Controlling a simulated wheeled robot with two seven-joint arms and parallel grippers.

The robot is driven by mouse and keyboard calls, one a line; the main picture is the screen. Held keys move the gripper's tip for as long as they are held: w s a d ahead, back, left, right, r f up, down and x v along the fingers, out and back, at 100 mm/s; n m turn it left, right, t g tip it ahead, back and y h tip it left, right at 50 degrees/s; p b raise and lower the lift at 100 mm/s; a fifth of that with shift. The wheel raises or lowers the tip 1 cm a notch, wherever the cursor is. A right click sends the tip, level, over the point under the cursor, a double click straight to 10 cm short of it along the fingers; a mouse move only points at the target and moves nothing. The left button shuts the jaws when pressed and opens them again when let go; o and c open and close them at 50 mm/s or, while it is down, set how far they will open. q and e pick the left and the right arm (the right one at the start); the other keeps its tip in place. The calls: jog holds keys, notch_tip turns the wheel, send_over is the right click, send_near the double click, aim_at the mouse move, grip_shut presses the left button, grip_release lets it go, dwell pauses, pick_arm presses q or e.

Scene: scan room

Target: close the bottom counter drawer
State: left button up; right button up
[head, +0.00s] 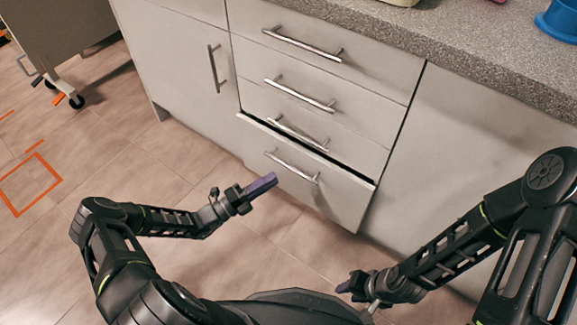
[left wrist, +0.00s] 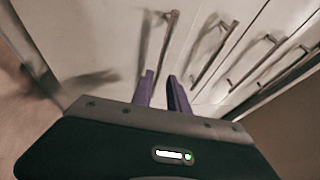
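The bottom counter drawer (head: 325,189) stands slightly open. Its front sticks out from the cabinet, and a dark gap shows along its top edge. Its bar handle (head: 291,167) runs across the front. My left gripper (head: 268,183) is in front of the drawer's lower left part in the head view, with nothing held. In the left wrist view its purple fingers (left wrist: 162,82) are a little apart with nothing between them, and several bar handles show beyond. Whether it touches the drawer cannot be told. My right gripper (head: 345,286) is low, right of the left one; its finger gap is hidden.
Closed upper drawers (head: 300,92) and a cabinet door (head: 180,70) adjoin the drawer. A speckled countertop (head: 440,38) overhangs, with a blue object (head: 560,20) on it. A wheeled cart (head: 68,40) stands far left.

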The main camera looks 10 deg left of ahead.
aim_at(290, 167)
pick_arm(q)
jog(key=shift+b+x, duration=0.55)
jog(key=shift+x, duration=3.35)
jog(key=shift+c, duration=0.3)
grip_shut()
jog(key=shift+f, duration=0.1)
